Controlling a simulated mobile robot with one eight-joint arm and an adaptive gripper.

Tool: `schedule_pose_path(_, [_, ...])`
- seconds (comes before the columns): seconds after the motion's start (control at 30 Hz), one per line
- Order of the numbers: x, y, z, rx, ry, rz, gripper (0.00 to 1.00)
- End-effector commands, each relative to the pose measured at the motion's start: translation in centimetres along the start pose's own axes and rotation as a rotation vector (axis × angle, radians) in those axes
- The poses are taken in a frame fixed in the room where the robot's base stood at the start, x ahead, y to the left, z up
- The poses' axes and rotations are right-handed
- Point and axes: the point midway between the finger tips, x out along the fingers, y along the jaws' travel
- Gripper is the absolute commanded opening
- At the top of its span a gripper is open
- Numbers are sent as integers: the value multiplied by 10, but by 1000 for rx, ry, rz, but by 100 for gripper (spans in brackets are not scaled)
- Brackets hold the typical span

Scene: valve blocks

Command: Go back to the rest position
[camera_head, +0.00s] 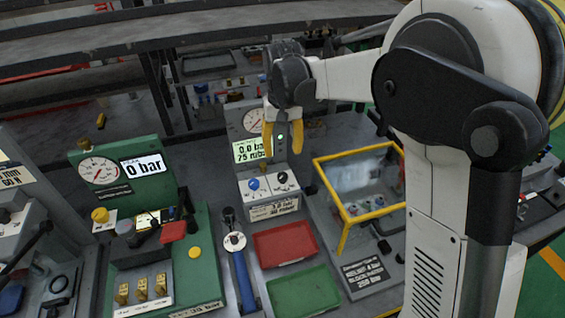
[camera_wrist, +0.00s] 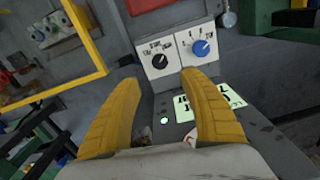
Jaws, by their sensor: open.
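My gripper (camera_head: 283,132) has two yellow fingers and hangs over the middle of the bench in the head view. It is open, with nothing between the fingers. Behind it stands a grey test unit (camera_head: 240,118) with a dial and a lit display (camera_head: 245,151) reading 0,0 bar. In the wrist view the gripper (camera_wrist: 160,85) points at the same unit. A blue knob (camera_wrist: 201,47) and a black knob (camera_wrist: 159,61) lie beyond the fingertips. The display (camera_wrist: 190,104) is partly covered by the right finger.
A green valve block (camera_head: 205,255) with a gauge panel (camera_head: 122,168) stands at left. A red tray (camera_head: 284,245) and a green tray (camera_head: 303,292) lie in front. A yellow-framed clear guard (camera_head: 352,232) stands at right, close to my arm. A blue-handled wrench (camera_head: 242,281) lies between block and trays.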

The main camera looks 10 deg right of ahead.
Motion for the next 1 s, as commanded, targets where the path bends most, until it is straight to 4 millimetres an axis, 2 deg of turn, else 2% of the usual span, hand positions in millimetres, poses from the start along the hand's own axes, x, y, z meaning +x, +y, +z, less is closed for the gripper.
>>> schedule_pose_path(0.1, [-13, 0, 0, 0, 0, 0, 52])
schedule_pose_path(0.2, [-17, 0, 0, 0, 0, 0, 52])
schedule_pose_path(0.7, [-21, 2, 3, 1, 7, -1, 52])
schedule_pose_path(0.87, [-44, 17, 26, 10, 64, -7, 52])
schedule_pose_path(1.0, [-72, 38, 64, 22, 158, -14, 52])
